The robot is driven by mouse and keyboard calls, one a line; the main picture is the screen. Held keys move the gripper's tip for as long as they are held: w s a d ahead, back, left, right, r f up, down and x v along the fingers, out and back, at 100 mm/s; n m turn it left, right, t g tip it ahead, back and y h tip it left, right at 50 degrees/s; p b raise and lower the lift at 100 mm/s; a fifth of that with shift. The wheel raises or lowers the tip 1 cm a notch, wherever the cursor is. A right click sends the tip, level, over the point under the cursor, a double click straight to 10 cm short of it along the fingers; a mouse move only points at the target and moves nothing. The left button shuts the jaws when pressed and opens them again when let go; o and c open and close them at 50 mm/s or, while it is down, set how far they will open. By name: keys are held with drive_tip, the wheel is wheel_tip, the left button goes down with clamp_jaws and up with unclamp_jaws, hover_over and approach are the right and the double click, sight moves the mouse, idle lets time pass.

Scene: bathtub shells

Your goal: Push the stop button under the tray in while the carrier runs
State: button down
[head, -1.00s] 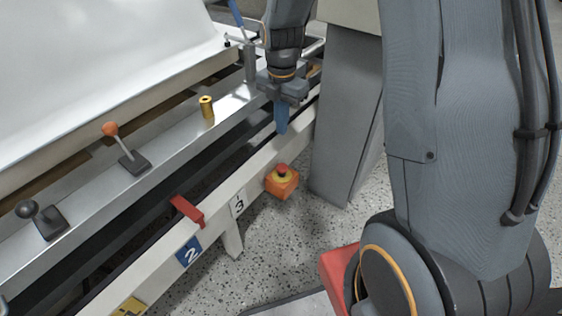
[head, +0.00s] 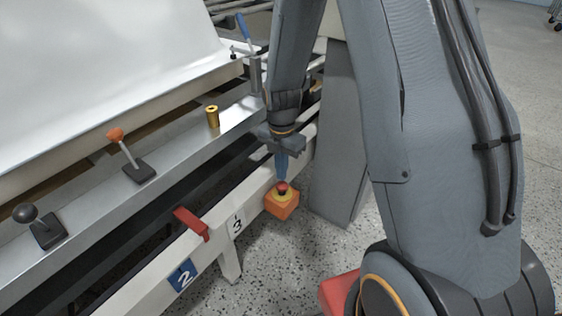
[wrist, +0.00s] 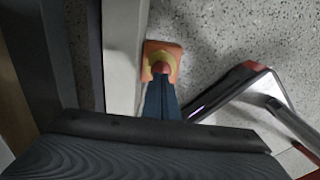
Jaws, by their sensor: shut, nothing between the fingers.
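The stop button (head: 283,188) is a red cap with a yellow ring on an orange box (head: 282,206), fixed to the side of the pale rail near the sign 3. My gripper (head: 282,176) is shut and empty, its blue fingers pointing down with the tips at the red cap. In the wrist view the blue fingers (wrist: 161,100) reach to the red cap (wrist: 161,67) and partly cover it. I cannot tell whether the tips touch the cap or whether it is pressed in. The tray (head: 205,117) is a metal ledge with levers above the rail.
A red bracket (head: 191,223) sticks out of the rail left of the button. An orange-knobbed lever (head: 126,150), a black-knobbed lever (head: 40,225) and a brass cylinder (head: 212,116) stand on the ledge. A grey post (head: 338,130) stands close behind my gripper.

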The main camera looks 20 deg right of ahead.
sight(282, 185)
drive_tip(key=shift+f+b, duration=0.3)
drive_tip(key=shift+f, duration=0.85)
drive_tip(key=shift+s+f+p, duration=0.15)
drive_tip(key=shift+f+p, duration=0.15)
drive_tip(key=shift+f, duration=0.8)
drive_tip(key=shift+r+p, duration=0.9)
drive_tip(key=shift+p, duration=0.1)
wheel_tip(282, 185, up, 13)
drive_tip(key=p, duration=0.5)
drive_tip(key=shift+r, duration=0.15)
